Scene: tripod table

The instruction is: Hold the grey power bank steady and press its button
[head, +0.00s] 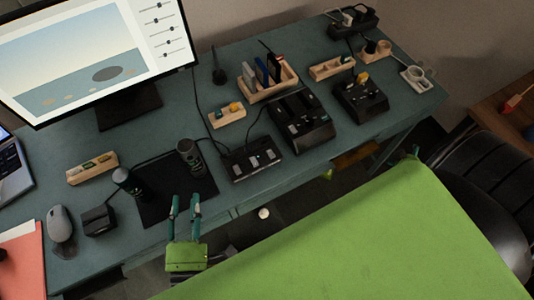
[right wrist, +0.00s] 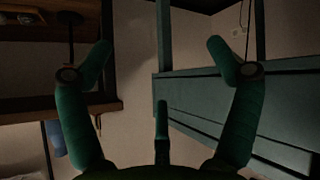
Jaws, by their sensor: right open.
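I cannot make out for certain which object is the grey power bank. A grey upright cylinder (head: 190,157) stands at the back right of a dark mat (head: 165,205), and a darker cylinder (head: 128,183) stands at its left edge. A small black box (head: 98,219) sits left of the mat. My left gripper (head: 184,202) is open and empty over the front edge of the mat, apart from the cylinders. My right gripper (right wrist: 158,52) is open and empty in the right wrist view. It faces a wall beside a teal table edge (right wrist: 250,100).
A monitor (head: 95,50), a mouse (head: 60,223) and a red folder (head: 22,262) are on the left of the teal table. Black devices (head: 300,118) and wooden holders (head: 228,115) crowd the right. Cables run between them.

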